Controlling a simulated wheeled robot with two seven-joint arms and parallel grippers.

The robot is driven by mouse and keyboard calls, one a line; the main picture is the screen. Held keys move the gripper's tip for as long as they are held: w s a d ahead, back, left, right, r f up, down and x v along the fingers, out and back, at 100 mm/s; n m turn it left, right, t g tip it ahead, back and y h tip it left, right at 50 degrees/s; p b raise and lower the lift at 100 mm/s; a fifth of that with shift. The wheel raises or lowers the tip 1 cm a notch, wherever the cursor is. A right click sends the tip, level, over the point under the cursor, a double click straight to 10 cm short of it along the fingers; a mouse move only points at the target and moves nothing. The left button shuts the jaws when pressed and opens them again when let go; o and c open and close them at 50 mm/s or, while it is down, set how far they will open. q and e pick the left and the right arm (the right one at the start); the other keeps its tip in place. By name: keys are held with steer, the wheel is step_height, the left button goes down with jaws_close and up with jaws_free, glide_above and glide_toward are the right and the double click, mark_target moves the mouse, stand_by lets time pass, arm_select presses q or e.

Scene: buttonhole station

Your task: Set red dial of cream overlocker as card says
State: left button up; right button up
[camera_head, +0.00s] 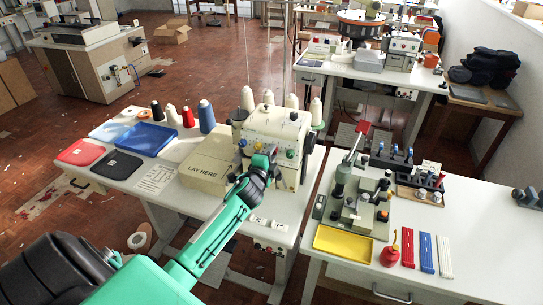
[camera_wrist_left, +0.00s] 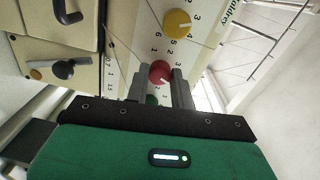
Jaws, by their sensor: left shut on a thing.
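The cream overlocker (camera_head: 272,125) stands on the white table, with several thread cones behind it. In the left wrist view the red dial (camera_wrist_left: 159,71) sits between the two fingers of my left gripper (camera_wrist_left: 160,82), which is shut on it. A pale mark shows on the dial's lower right; its exact setting is unclear. In the head view my left gripper (camera_head: 271,157) is at the overlocker's front and hides the red dial. A printed white card (camera_head: 156,179) lies left of the machine; its text is too small to read. My right gripper is not in view.
A yellow tray (camera_head: 343,243) is on the right table.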

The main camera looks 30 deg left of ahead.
arm_select(q)
steer(key=shift+f+n+p, duration=0.2)
steer(key=shift+n+p, duration=0.5)
steer(key=shift+n, duration=8.7)
steer(key=o, duration=0.9)
steer(key=shift+o, duration=0.5)
steer(key=shift+t, duration=0.3)
steer(key=shift+r, duration=0.1)
steer(key=shift+s, duration=0.1)
